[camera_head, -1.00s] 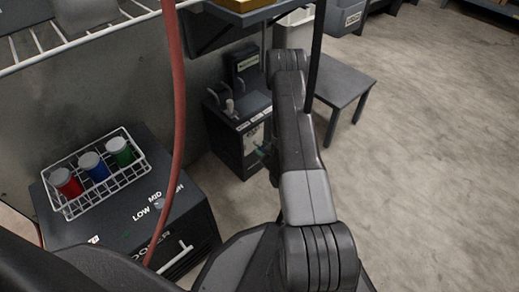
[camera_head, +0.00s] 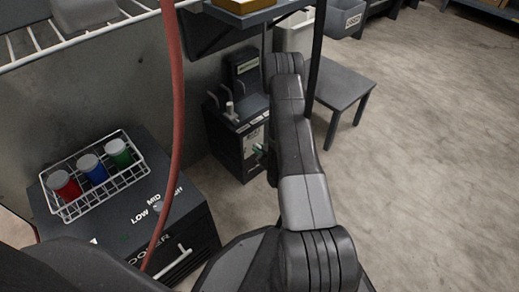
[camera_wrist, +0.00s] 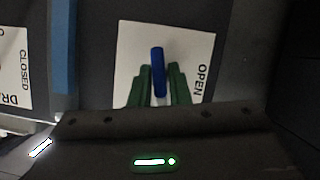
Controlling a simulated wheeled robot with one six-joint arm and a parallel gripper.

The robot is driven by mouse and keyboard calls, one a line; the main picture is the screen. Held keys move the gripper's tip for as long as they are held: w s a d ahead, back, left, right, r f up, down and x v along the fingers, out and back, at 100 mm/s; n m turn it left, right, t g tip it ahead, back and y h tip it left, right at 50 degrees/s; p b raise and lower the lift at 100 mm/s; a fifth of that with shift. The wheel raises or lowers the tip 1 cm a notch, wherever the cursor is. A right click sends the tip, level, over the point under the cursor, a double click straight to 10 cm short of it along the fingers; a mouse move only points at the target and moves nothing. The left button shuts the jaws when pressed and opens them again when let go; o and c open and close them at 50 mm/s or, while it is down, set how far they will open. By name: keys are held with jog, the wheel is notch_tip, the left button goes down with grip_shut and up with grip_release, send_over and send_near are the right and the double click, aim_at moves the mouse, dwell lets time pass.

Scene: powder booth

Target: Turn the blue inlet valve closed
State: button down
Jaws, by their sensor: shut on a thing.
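The handle's pivot is hidden behind my gripper. In the head view my arm reaches to the dark cabinet (camera_head: 228,150) with a white label; the handle cannot be made out there, and my gripper is mostly hidden behind the arm.
A second placard (camera_wrist: 14,70) reading CLOSED and a vertical blue bar (camera_wrist: 63,45) are left of the handle. A wire basket (camera_head: 125,181) with red, blue and green-bodied jars sits on a dark box. A red hose (camera_head: 172,110) hangs nearby. A grey stool (camera_head: 343,87) stands right of the cabinet.

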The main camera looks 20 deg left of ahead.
jog(key=shift+m+g, duration=0.7)
jog(key=shift+m, duration=0.2)
jog(key=c, duration=1.5)
grip_release()
jog(key=shift+d, duration=0.15)
jog(key=p+v, duration=0.2)
jog(key=v, duration=0.4)
jog(key=p+v, duration=0.2)
jog(key=v, duration=0.5)
jog(key=shift+s+d+f+p, duration=0.1)
jog(key=shift+d+p, duration=0.2)
jog(key=shift+d, duration=0.1)
jog(key=shift+a, duration=0.1)
